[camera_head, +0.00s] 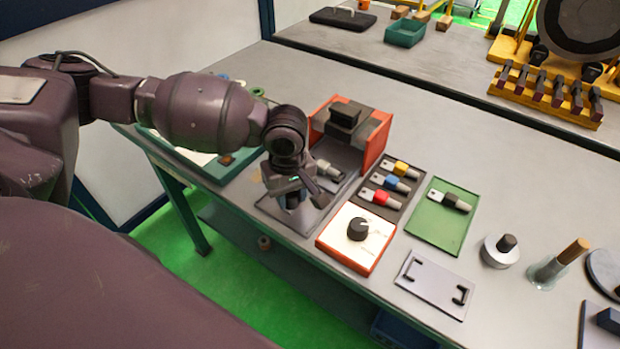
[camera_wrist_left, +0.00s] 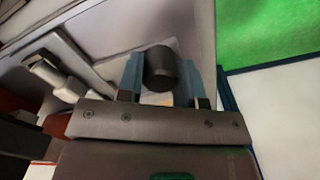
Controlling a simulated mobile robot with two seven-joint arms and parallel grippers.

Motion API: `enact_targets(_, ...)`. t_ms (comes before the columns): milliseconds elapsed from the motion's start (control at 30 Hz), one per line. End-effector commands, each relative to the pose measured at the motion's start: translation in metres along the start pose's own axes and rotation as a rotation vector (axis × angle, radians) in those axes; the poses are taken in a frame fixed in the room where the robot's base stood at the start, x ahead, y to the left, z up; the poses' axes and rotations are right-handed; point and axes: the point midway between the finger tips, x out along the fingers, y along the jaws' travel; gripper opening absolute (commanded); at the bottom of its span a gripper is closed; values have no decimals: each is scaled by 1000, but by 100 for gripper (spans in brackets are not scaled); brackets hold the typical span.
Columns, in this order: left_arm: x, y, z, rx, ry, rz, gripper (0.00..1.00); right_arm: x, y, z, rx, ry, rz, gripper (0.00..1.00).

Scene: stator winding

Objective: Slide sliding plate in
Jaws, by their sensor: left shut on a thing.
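The sliding plate (camera_head: 272,208) is a flat grey plate on the table, sticking out in front of an orange-red housing (camera_head: 377,142) with a black block on top. My left gripper (camera_head: 298,192) is low over the plate's near end, pointing down. In the left wrist view its two fingers (camera_wrist_left: 160,75) are closed on the sides of a dark round knob (camera_wrist_left: 160,66). A grey key-like piece (camera_head: 328,170) lies on the plate between gripper and housing. The plate's far part is hidden by the housing. My right gripper is in neither view.
To the right of the housing are a dark tray with several coloured keys (camera_head: 402,183), a green mat (camera_head: 436,226), and a white-topped orange box with a black dial (camera_head: 358,229). A grey panel with two handles (camera_head: 436,284) lies at the front edge.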

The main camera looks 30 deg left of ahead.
Motion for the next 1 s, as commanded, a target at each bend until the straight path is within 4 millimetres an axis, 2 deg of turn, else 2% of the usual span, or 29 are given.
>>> enact_targets(1000, 0, 36, -21, 0, 0, 1, 20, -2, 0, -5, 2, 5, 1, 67)
